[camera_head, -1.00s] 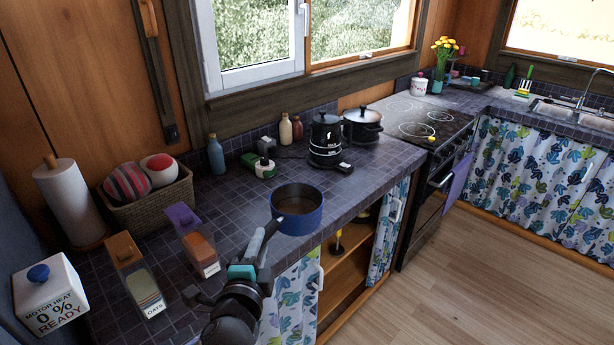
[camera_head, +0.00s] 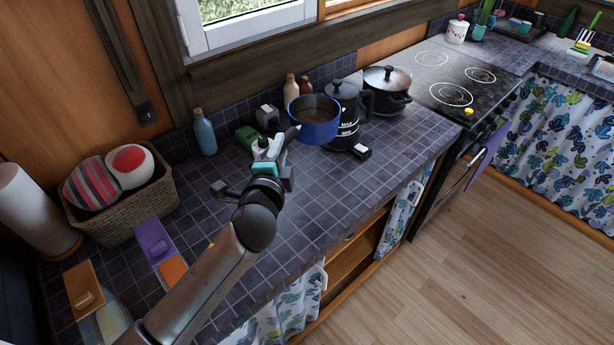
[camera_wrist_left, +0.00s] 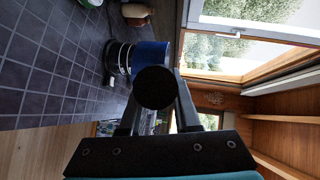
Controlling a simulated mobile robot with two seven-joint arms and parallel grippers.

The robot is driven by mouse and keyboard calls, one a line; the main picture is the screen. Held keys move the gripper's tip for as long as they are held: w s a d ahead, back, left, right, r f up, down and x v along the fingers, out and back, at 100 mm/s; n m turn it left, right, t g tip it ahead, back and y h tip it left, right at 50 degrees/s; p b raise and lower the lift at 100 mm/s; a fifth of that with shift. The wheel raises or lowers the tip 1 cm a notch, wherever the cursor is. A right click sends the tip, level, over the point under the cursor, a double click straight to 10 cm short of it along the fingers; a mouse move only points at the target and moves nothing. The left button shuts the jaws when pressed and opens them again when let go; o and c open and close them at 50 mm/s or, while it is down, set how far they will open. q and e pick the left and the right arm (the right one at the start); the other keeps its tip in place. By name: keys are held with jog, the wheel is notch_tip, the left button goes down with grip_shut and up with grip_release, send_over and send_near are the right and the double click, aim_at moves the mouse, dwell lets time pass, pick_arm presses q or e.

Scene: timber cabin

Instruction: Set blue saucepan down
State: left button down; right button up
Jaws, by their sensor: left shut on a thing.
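The blue saucepan (camera_head: 315,132) has a dark inside and hangs in front of the black kettle, hiding part of it. It looks upright and above the tiled counter (camera_head: 330,200); no contact with the counter shows. My left gripper (camera_head: 287,139) is shut on its handle, at the pan's left side. In the left wrist view the blue wall of the pan (camera_wrist_left: 152,54) shows beyond the round dark handle end (camera_wrist_left: 154,88), which lies between the fingers. My right gripper is not in view.
Near the pan are the black kettle (camera_head: 342,92), a lidded black pot (camera_head: 387,92), small bottles (camera_head: 291,91) and a green item (camera_head: 247,137). A blue bottle (camera_head: 204,132) and basket (camera_head: 125,205) stand left. The counter's front middle is clear; the stove (camera_head: 465,85) is right.

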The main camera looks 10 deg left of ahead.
pick_arm(q)
jog(key=shift+s+f+b, duration=0.2)
jog(key=shift+f+b, duration=4.5)
jog(key=shift+f, duration=4.9)
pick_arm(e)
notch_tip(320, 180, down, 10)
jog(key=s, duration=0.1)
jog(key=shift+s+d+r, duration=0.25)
pick_arm(q)
jog(key=shift+f, duration=0.15)
jog(key=c, duration=0.6)
grip_release()
jog(key=shift+s+f, duration=0.1)
jog(key=shift+c, duration=0.2)
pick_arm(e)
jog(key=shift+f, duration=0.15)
pick_arm(q)
jog(key=shift+r, duration=0.2)
jog(key=s+r, duration=0.2)
jog(key=s, duration=0.9)
jog(key=shift+s+d, duration=0.4)
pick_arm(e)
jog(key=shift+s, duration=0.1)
